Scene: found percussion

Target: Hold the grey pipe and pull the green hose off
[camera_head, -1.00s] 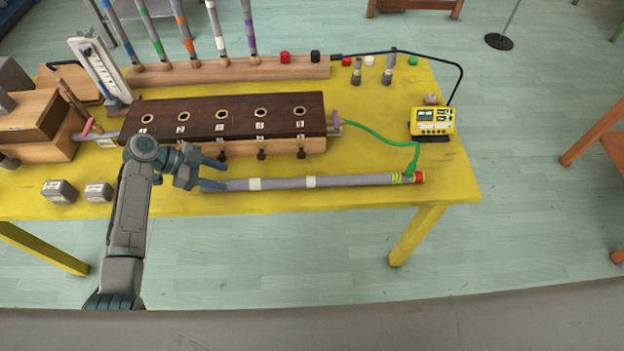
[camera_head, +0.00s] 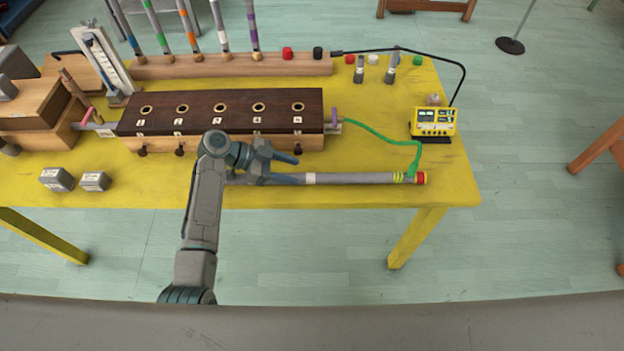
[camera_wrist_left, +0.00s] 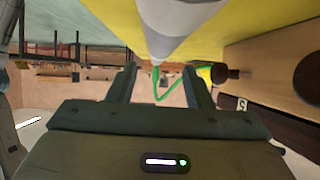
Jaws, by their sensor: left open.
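The green hose (camera_head: 385,140) runs from the dark wooden box's right end to a fitting near the pipe's right end. My left gripper (camera_head: 299,168) is open at the left part of the pipe, and its arm hides the pipe's left end. In the left wrist view the pipe (camera_wrist_left: 175,22) stretches away beyond the open fingers (camera_wrist_left: 160,84), with the green hose (camera_wrist_left: 156,85) at its far end. My right gripper is not in view.
The dark wooden box (camera_head: 222,107) with several holes stands just behind the pipe. A yellow meter (camera_head: 433,122) stands at the right. Two grey blocks (camera_head: 95,181) sit at the front left. The table (camera_head: 455,180) is clear right of the pipe's red cap.

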